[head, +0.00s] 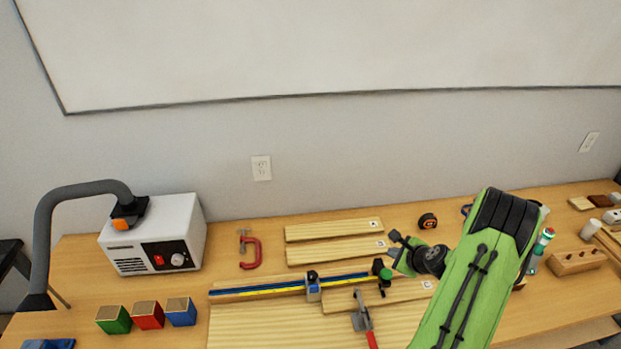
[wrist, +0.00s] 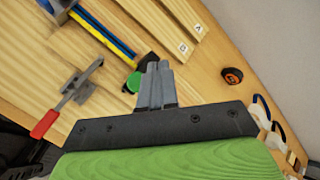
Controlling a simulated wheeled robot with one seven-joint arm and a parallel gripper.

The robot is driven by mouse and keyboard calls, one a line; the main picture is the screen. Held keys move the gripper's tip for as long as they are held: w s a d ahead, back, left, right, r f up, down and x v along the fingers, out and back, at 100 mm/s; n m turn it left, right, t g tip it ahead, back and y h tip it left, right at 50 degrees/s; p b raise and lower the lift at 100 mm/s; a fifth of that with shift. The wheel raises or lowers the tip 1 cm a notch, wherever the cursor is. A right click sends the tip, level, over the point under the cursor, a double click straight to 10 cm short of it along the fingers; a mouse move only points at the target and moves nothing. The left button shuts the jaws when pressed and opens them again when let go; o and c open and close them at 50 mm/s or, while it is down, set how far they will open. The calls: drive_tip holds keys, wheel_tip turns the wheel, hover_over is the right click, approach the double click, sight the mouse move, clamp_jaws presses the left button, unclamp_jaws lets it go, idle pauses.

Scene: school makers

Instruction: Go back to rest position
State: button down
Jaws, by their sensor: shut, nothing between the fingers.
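My gripper (head: 393,245) is at the end of my green arm, above the right part of the workbench (head: 75,285). In the wrist view my gripper (wrist: 157,72) shows its grey fingers pressed together with nothing between them. Its tip is close to a black and green clamp end (head: 382,271) on a blue and yellow bar; that green knob (wrist: 133,82) also shows beside the fingers in the wrist view. I cannot tell whether they touch. My arm hides part of the bench behind it.
Labelled wooden boards (head: 333,230) lie at the back. A red C-clamp (head: 250,254), a toggle clamp with red handle (head: 363,318), a tape measure (head: 428,221) and a wooden block with holes (head: 577,263) lie around. A white fume extractor (head: 155,236) and three coloured boxes (head: 148,316) stand left.

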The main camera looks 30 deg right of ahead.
drive_tip(key=a+r+n+g+y+b, duration=0.1)
drive_tip(key=a+r+n+g+b, duration=0.1)
drive_tip(key=a+r+n, duration=0.75)
drive_tip(key=a+r+n+g+b, duration=0.1)
drive_tip(key=a+r+n+b, duration=0.1)
drive_tip(key=a+r+n, duration=0.8)
drive_tip(key=s+a+n+b, duration=0.1)
drive_tip(key=s+a+n, duration=0.3)
drive_tip(key=s, duration=0.5)
drive_tip(key=s+a+n+b, duration=0.2)
drive_tip(key=s+a+n, duration=0.2)
drive_tip(key=s+a, duration=0.4)
drive_tip(key=shift+s+a+r+n+g, duration=0.2)
drive_tip(key=shift+s+n+g, duration=0.15)
drive_tip(key=shift+s, duration=0.75)
